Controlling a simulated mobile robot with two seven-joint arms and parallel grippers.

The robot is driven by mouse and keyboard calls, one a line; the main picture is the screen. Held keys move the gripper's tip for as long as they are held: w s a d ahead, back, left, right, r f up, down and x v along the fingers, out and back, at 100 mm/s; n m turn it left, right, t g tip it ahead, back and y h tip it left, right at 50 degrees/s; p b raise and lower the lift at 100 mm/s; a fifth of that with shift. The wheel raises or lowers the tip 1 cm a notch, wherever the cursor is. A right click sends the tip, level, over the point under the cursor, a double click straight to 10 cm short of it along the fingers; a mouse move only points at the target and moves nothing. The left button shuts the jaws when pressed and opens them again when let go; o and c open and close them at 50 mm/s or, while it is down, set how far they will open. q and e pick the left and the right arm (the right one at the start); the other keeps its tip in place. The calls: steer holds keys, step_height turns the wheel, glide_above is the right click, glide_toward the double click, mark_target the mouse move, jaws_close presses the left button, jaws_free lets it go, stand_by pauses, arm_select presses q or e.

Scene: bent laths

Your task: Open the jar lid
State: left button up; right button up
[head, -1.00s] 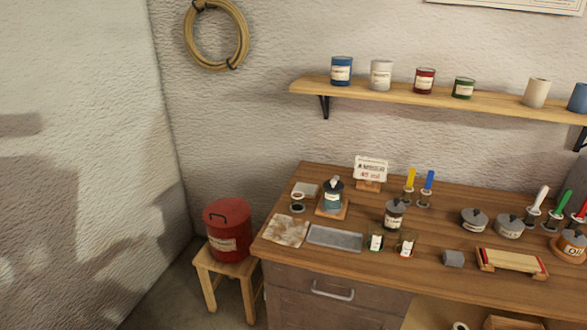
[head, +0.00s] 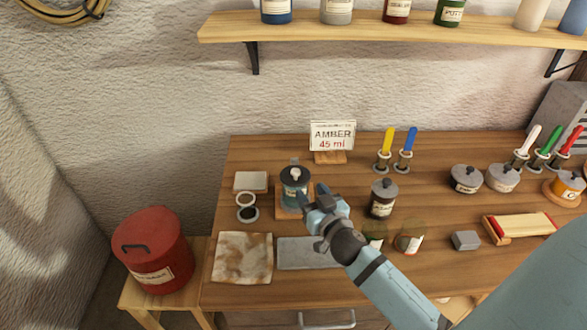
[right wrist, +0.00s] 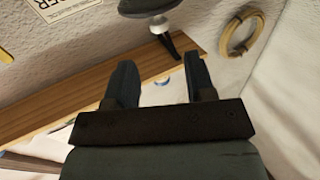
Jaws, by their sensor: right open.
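The teal glass jar (head: 293,196) stands on a wooden coaster at the left back of the bench. Its dark lid (head: 292,174) with a pale knob is on. My right gripper (head: 311,197) is open and empty, just right of and in front of the jar, covering part of it and the coaster. In the right wrist view both fingers (right wrist: 161,82) are apart with nothing between them. That view is turned over, with the dark lid (right wrist: 143,6) at the top edge beyond the fingertips. My left gripper is not in view.
A sign reading AMBER 45 ml (head: 332,136) stands behind. A lidded dark jar (head: 383,199) and two small glasses (head: 410,237) stand right of my gripper. A stained cloth (head: 242,258) and grey tray (head: 296,253) lie in front. A shelf (head: 390,29) hangs above.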

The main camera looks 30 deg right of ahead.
mark_target(298, 174)
steer(key=w, duration=0.2)
steer(key=w+d, duration=0.1)
steer(key=w, duration=0.2)
steer(key=w+p, duration=0.1)
steer(key=w, duration=0.2)
steer(key=shift+d, duration=0.2)
steer(key=shift+w, duration=0.65)
steer(key=shift+d, duration=0.1)
jaws_close()
